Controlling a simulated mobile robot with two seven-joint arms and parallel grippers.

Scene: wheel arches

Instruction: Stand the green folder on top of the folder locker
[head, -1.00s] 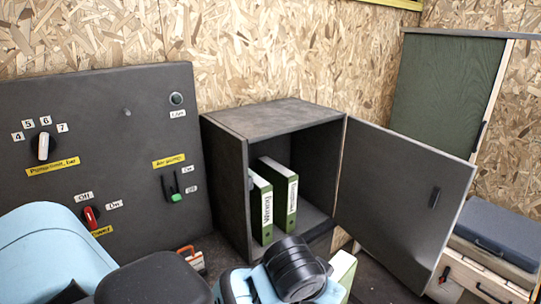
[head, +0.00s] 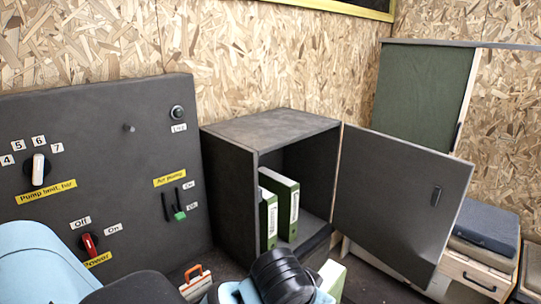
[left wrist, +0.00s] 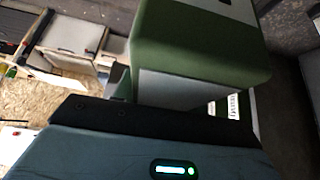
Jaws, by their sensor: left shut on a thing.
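The folder locker (head: 270,127) is a dark grey box against the wall, with a bare flat top and its door open to the right. My left gripper (left wrist: 130,118) is shut on a green folder (left wrist: 195,40) with a pale side, which fills the upper middle of the left wrist view. In the head view the held folder (head: 332,278) shows partly behind my left wrist, low in front of the locker opening. The fingertips are hidden in the head view. My right gripper is not in view.
Two green-and-white folders stand inside the locker, one farther right (head: 288,210) and one left (head: 268,220). The open door (head: 400,205) juts out to the right. A control panel (head: 100,130) stands left, and boxes (head: 485,235) sit at far right.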

